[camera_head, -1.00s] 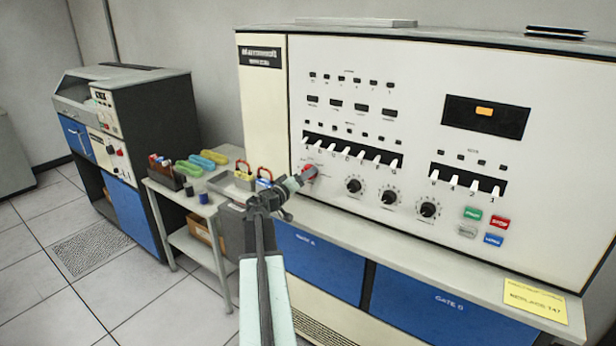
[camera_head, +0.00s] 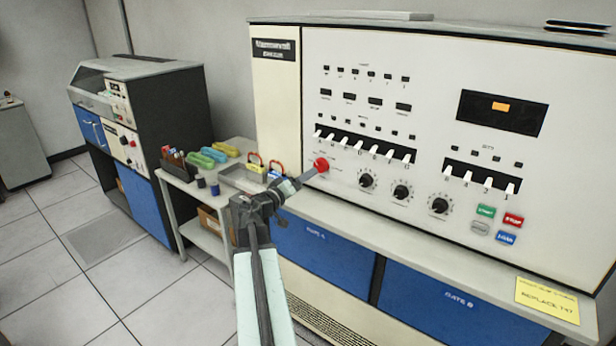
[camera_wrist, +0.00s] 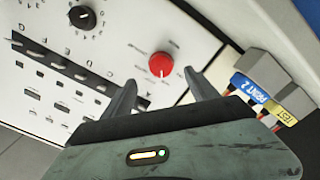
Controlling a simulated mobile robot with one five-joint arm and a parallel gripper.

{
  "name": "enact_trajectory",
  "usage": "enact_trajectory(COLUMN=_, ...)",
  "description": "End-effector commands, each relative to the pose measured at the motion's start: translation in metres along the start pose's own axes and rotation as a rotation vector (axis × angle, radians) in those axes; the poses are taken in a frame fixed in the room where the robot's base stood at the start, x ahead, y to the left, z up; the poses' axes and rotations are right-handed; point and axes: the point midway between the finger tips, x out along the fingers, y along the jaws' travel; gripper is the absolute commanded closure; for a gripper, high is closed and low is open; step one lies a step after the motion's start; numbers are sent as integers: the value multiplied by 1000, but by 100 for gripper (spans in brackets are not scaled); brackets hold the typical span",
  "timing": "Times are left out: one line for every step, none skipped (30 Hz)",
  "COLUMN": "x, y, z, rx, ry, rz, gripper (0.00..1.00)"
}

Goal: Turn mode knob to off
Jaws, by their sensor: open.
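A red round knob (camera_head: 321,164) with a white pointer mark sits at the lower left of the console's cream panel; it also shows in the wrist view (camera_wrist: 160,65). Three black dial knobs (camera_head: 366,180) (camera_head: 401,191) (camera_head: 439,205) run to its right; one shows in the wrist view (camera_wrist: 82,17). The small labels are too blurred to tell which knob is the mode knob. My gripper (camera_wrist: 162,84) is open and empty, its fingers pointing toward the red knob, which appears between and beyond the tips. In the head view my gripper (camera_head: 311,176) is just lower left of it.
Rows of white toggle switches (camera_head: 365,147) lie above the knobs, and colored buttons (camera_head: 485,211) lie to the right. A shelf ledge (camera_head: 400,245) juts out below the panel. A side table (camera_head: 180,180) at left holds colored items and tagged padlocks (camera_wrist: 260,85).

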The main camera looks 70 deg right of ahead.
Motion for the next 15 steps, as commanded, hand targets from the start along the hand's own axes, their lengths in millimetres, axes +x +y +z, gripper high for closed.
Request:
enact_trajectory(x=1, y=0, z=0, rx=0, ry=-1, rz=1, gripper=32)
enact_trajectory(x=1, y=0, z=0, rx=0, ry=-1, rz=1, gripper=32)
enact_trajectory(x=1, y=0, z=0, rx=0, ry=-1, rz=1, gripper=32)
enact_trajectory(x=1, y=0, z=0, rx=1, ry=-1, rz=1, gripper=32)
enact_trajectory(x=1, y=0, z=0, rx=10, ry=-1, rz=1, gripper=32)
enact_trajectory(x=1, y=0, z=0, rx=41, ry=-1, rz=1, gripper=32)
enact_trajectory(x=1, y=0, z=0, rx=84, ry=-1, rz=1, gripper=32)
enact_trajectory(x=1, y=0, z=0, rx=142, ry=-1, rz=1, gripper=32)
enact_trajectory(x=1, y=0, z=0, rx=238, ry=-1, rz=2, gripper=32)
enact_trajectory(x=2, y=0, z=0, rx=316, ry=-2, rz=2, gripper=32)
enact_trajectory(x=2, y=0, z=0, rx=395, ry=-2, rz=2, gripper=32)
enact_trajectory(x=2, y=0, z=0, rx=493, ry=-2, rz=3, gripper=32)
enact_trajectory(x=2, y=-1, z=0, rx=560, ry=-2, rz=3, gripper=32)
enact_trajectory(x=2, y=-1, z=0, rx=620, ry=-2, rz=3, gripper=32)
enact_trajectory(x=2, y=-1, z=0, rx=688, ry=-2, rz=3, gripper=32)
